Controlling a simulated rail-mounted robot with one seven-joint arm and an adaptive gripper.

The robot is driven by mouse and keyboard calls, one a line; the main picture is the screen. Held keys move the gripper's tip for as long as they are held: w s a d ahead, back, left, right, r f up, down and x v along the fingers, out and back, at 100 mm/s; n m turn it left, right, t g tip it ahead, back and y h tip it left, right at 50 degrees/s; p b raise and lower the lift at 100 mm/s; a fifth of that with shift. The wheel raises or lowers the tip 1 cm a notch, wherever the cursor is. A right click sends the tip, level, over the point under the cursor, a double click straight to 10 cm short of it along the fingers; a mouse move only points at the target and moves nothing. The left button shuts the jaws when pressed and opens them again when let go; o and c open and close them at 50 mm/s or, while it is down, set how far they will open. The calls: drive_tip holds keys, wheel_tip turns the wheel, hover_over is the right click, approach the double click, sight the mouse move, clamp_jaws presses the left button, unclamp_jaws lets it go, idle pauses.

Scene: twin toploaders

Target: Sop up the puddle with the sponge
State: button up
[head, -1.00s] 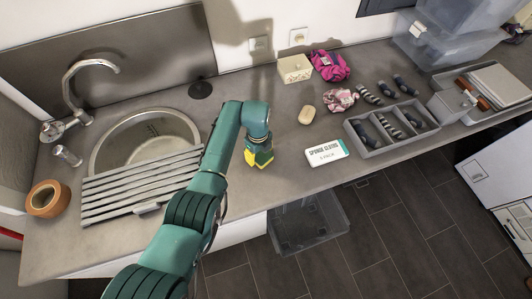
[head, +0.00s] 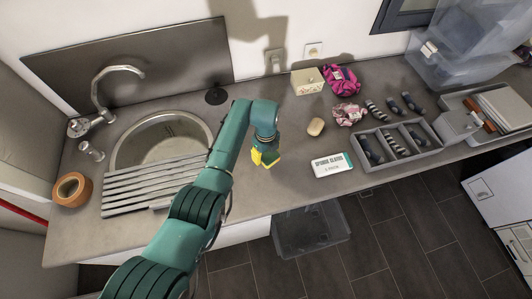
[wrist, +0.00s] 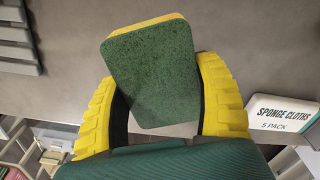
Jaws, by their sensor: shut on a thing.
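My gripper (wrist: 163,100) is shut on the sponge (wrist: 155,75), which has a green scouring face and a yellow layer along its far edge. In the wrist view the sponge sticks out beyond the yellow fingers, slightly tilted. In the head view my gripper (head: 265,157) is over the grey counter (head: 240,190), right of the ribbed drain mat and left of the sponge cloths pack. I cannot tell whether the sponge touches the counter. I cannot make out a puddle in either view.
The sponge cloths pack (head: 332,165) lies near the front edge. A soap bar (head: 316,127), a beige box (head: 307,81), pink cloths (head: 342,79) and a divided tray (head: 395,145) stand to the right. The sink (head: 160,135) and ribbed mat (head: 150,185) are left.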

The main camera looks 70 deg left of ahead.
wheel_tip(320, 180, up, 6)
drive_tip(key=p, duration=0.4)
drive_tip(key=shift+p, duration=0.4)
drive_tip(key=shift+f, duration=0.1)
